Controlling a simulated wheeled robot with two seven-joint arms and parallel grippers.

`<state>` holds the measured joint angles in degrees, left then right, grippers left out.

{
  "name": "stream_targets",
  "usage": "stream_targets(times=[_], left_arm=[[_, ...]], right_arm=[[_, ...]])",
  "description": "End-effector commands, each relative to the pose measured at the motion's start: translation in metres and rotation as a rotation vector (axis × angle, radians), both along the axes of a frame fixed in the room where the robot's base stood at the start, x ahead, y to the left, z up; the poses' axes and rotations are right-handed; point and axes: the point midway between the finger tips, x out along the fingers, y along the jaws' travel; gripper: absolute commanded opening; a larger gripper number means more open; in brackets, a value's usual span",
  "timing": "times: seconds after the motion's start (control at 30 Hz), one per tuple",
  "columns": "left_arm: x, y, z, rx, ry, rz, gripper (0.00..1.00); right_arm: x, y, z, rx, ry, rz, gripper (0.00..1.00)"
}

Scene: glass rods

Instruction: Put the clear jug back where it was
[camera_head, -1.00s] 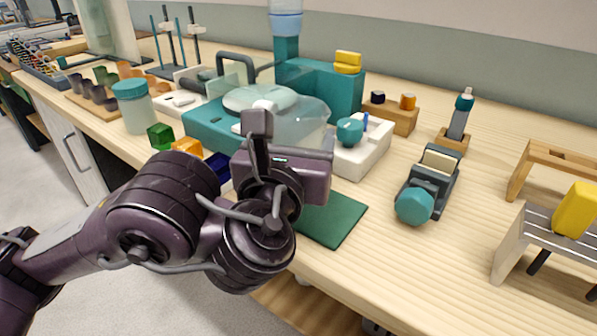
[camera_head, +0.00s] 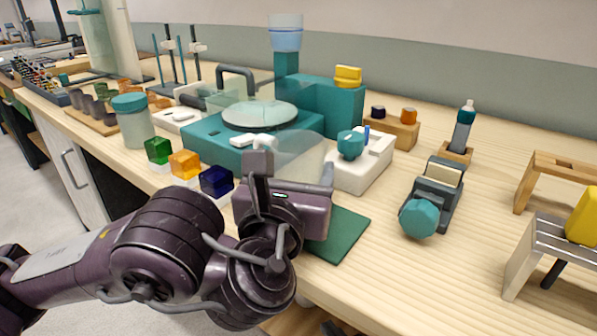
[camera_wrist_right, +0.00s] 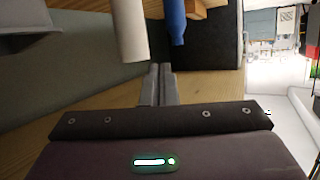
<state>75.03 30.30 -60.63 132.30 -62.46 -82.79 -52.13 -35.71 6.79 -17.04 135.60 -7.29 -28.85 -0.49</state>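A teal machine (camera_head: 200,135) with a pale round plate is behind. Green (camera_head: 158,150), orange (camera_head: 185,164) and dark blue (camera_head: 216,181) cubes stand left. A white block (camera_head: 365,172) is right of the jug, with a grey tool with a teal knob (camera_head: 418,218) further right.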

Motion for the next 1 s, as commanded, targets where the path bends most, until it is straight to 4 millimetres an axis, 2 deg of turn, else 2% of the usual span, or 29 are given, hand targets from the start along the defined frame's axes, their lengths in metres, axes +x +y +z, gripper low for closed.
stream_targets(times=[0.67,0.7,0.83,1.0], left_arm=[[0.000,0.000,-0.002,0.000,-0.001,0.000,0.35],[0.000,0.000,-0.002,0.000,0.000,0.000,0.68],[0.000,0.000,-0.002,0.000,0.000,0.000,0.85],[0.000,0.000,-0.002,0.000,0.000,0.000,0.85]], right_arm=[[0.006,0.001,0.015,0.028,-0.068,-0.005,0.00],[0.006,0.001,0.017,0.030,-0.073,-0.005,0.00],[0.006,0.001,0.019,0.031,-0.078,-0.006,0.00],[0.006,0.001,0.018,0.031,-0.077,-0.005,0.00]])
